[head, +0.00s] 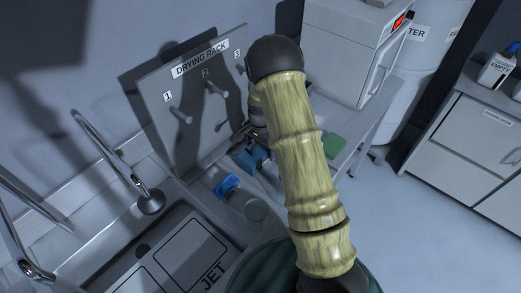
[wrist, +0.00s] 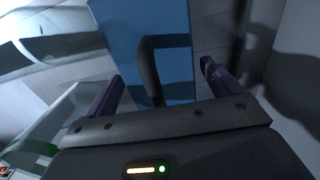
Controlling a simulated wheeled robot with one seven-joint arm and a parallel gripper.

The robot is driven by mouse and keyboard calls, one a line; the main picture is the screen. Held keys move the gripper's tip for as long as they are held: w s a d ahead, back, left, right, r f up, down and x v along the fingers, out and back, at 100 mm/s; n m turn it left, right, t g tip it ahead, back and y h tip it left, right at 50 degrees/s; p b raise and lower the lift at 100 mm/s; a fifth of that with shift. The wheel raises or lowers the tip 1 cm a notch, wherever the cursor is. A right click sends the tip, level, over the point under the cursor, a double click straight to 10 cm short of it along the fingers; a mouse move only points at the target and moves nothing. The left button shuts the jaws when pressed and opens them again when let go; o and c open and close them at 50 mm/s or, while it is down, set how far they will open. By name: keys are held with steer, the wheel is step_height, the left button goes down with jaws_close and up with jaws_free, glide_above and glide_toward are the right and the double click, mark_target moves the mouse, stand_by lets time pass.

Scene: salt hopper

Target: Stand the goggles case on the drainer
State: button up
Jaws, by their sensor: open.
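In the wrist view a blue case (wrist: 120,25) with a dark band or handle (wrist: 150,70) stands between and beyond the purple fingers of my gripper (wrist: 161,70). The gripper is open; I cannot tell whether either finger touches the case. In the head view the blue case (head: 251,158) is partly hidden beside my gripper (head: 256,133), below the drying rack. My arm covers part of the counter there. The drainer seems to be the pale surface (head: 229,208) beside the sink; its exact bounds are unclear.
A drying rack (head: 158,85) with numbered pegs stands behind. A small blue object (head: 226,186) and a round greenish object (head: 255,210) lie near the sink (head: 92,268). A green block (head: 334,146) lies right of my arm, near a white boxy appliance (head: 345,50).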

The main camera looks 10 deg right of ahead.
step_height(320, 180, up, 11)
steer(key=b, duration=0.2)
steer(key=shift+f+b, duration=0.1)
steer(key=shift+b, duration=0.2)
steer(key=shift+s, duration=0.2)
steer(key=s+r+n+t, duration=0.1)
steer(key=s+n, duration=0.2)
steer(key=s, duration=0.4)
steer(key=s+r+n, duration=0.2)
steer(key=s+n, duration=0.2)
steer(key=s, duration=0.3)
steer(key=s+r+n+t, duration=0.1)
steer(key=s+r+n, duration=0.1)
steer(key=s, duration=0.6)
steer(key=shift+r+n+t, duration=0.25)
steer(key=shift+n+t, duration=0.05)
steer(key=shift+n, duration=0.6)
